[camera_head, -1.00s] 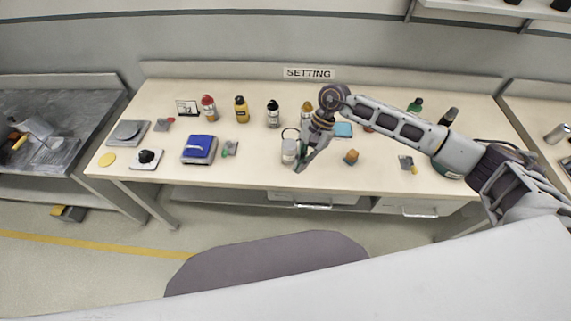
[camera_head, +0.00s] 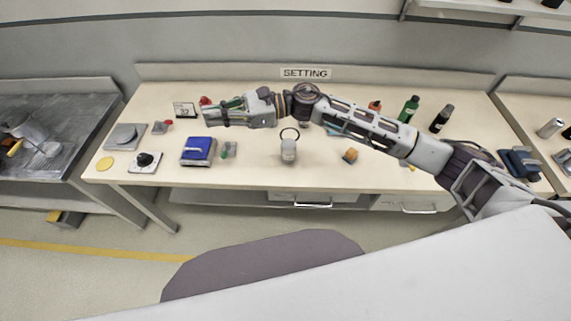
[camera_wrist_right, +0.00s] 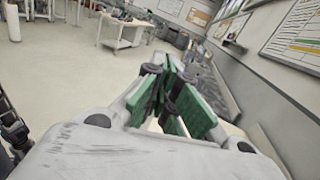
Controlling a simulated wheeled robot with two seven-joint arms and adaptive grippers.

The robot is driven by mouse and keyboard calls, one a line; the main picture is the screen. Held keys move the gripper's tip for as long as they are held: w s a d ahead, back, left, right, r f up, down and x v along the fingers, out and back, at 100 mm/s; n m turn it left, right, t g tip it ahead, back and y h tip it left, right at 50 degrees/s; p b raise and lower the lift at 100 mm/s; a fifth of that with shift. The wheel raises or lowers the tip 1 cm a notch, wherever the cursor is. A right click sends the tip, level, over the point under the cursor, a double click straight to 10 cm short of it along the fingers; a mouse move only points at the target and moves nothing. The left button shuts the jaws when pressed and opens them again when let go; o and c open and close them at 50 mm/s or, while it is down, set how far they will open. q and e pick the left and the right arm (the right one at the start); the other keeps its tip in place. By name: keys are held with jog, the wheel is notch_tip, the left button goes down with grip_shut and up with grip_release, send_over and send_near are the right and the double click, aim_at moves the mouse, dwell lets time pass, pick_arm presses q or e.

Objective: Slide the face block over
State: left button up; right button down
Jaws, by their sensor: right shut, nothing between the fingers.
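My right arm reaches in from the right across the table (camera_head: 250,172). I cannot tell for sure which thing is the face block. The gripper is apart from both. My left gripper is not in view.
A blue box-like device (camera_head: 198,150), a black-knobbed plate (camera_head: 145,161), a grey scale-like plate (camera_head: 124,135) and a yellow disc (camera_head: 105,163) lie at the left. Green (camera_head: 409,108) and black (camera_head: 441,118) bottles stand back right. The table's front middle has free room.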

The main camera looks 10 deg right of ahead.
jog(key=w+r+m+t, duration=0.5)
jog(key=w+m+t, duration=0.5)
jog(key=m, duration=0.2)
jog(key=w+d+f+m+t+h, duration=0.2)
jog(key=w+d+f+m+h, duration=0.3)
jog(key=w+f+m+h, duration=0.3)
jog(key=s+d+f+m+g+h, duration=0.2)
jog(key=s+f+g+h, duration=0.15)
jog(key=f, duration=0.25)
jog(key=s+d+f+m+g+h, duration=0.2)
jog(key=s+f, duration=0.2)
jog(key=f, duration=0.3)
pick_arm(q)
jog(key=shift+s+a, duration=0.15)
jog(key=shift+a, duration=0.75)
pick_arm(e)
jog(key=s+d+f+n+g+h, duration=0.1)
jog(key=s+d+f+g+h, duration=0.4)
jog(key=s+d, duration=0.3)
jog(key=s+g, duration=0.1)
jog(key=s, duration=0.2)
jog(key=shift+d, duration=0.2)
